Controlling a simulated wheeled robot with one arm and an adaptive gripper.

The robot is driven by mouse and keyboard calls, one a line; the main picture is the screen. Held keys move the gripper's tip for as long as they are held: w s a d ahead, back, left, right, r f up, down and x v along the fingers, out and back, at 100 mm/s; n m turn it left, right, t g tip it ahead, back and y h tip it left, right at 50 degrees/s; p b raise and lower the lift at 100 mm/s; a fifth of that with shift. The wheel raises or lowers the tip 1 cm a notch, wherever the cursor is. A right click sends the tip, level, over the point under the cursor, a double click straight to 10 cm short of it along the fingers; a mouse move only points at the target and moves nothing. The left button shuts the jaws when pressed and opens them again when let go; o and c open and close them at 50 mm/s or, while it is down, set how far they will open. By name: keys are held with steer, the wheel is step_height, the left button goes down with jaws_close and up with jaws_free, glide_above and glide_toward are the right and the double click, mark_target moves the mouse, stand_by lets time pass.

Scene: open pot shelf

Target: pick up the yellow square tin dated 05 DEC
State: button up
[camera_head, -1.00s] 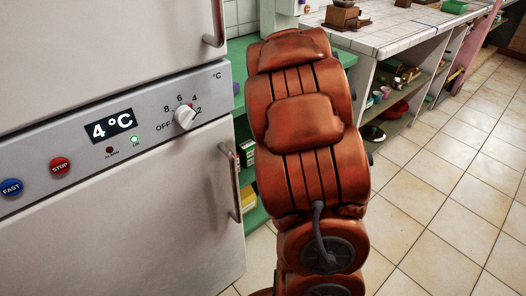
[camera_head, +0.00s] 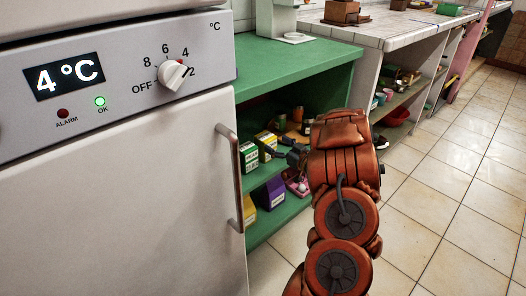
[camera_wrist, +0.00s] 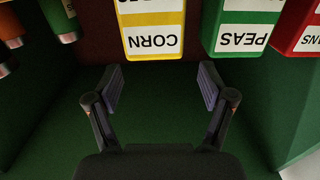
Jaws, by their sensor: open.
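In the wrist view a yellow square tin labelled CORN (camera_wrist: 151,32) stands at the top centre, beyond and between my fingers; its date is not readable. It also shows on the upper shelf in the head view (camera_head: 265,141). Another yellow box (camera_head: 250,211) shows on the lower shelf, partly behind the fridge handle; no date is readable on it. My gripper (camera_wrist: 160,87) is open and empty, apart from the CORN tin, over the green shelf board. In the head view my gripper (camera_head: 291,151) reaches into the shelf, partly hidden by my arm.
A green PEAS tin (camera_wrist: 239,30) stands right of the CORN tin, with a red tin (camera_wrist: 300,30) further right. Orange and green cylinders (camera_wrist: 60,18) stand at the left. The fridge (camera_head: 120,200) borders the shelf's left side. Floor to the right is clear.

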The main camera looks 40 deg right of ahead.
mark_target(260, 133)
steer(key=shift+w+d+f+b, duration=0.15)
steer(key=shift+w+b, duration=0.55)
steer(key=shift+w, duration=1.05)
steer(key=shift+w+d+f+b, duration=0.2)
steer(key=shift+w+b, duration=0.5)
steer(key=shift+w, duration=1.05)
steer(key=shift+r, duration=0.25)
steer(key=c, duration=1.3)
